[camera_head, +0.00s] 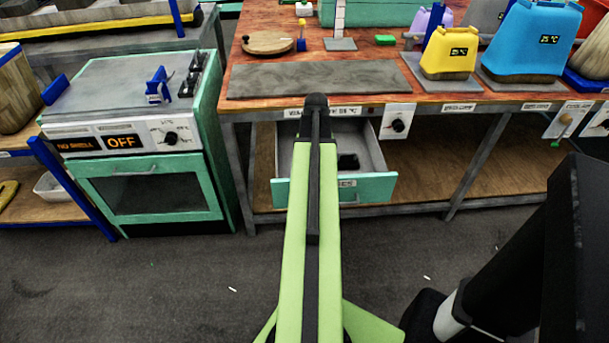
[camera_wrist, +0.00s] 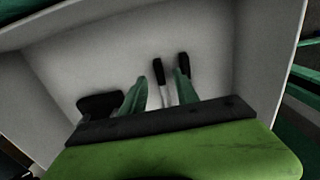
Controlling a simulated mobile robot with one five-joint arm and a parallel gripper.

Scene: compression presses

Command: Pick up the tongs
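The likely tongs (camera_wrist: 158,72), two black handles with a silvery shank, lie on the floor of a pale drawer in the wrist view. My gripper (camera_wrist: 161,75) has its two green fingers apart over the drawer. One black handle shows between the fingers; the other is partly behind the right finger. I cannot tell whether the fingers touch them. The lower part of the tongs is hidden by my gripper. In the head view the open drawer (camera_head: 377,187) is under the workbench, and my arm hides the gripper.
A black item (camera_wrist: 98,103) lies left of the fingers in the drawer, whose walls are close around my gripper. The workbench top (camera_head: 265,17) overhangs the drawer. A green oven (camera_head: 150,195) reading OFF stands to the left, with open floor in front.

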